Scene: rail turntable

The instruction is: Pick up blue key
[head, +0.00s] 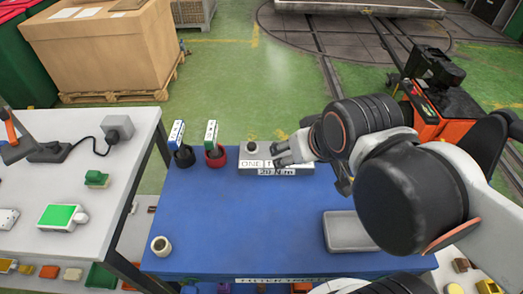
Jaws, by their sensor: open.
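A blue-and-white tagged piece (177,134), which looks like the blue key, stands slightly tilted in a dark round holder (185,158) at the back left of the blue table. A similar green-and-white piece (211,132) stands in a red holder (215,159) just to its right. My gripper (274,155) is right of both, over the grey labelled block, open and with nothing seen in it. It is apart from the blue piece. My arm hides part of the block's label.
A grey tray (345,233) lies at the right of the blue table (238,225), partly behind my arm. A small pale ring (161,246) sits front left. The table's middle is clear. A white bench (90,165) stands left.

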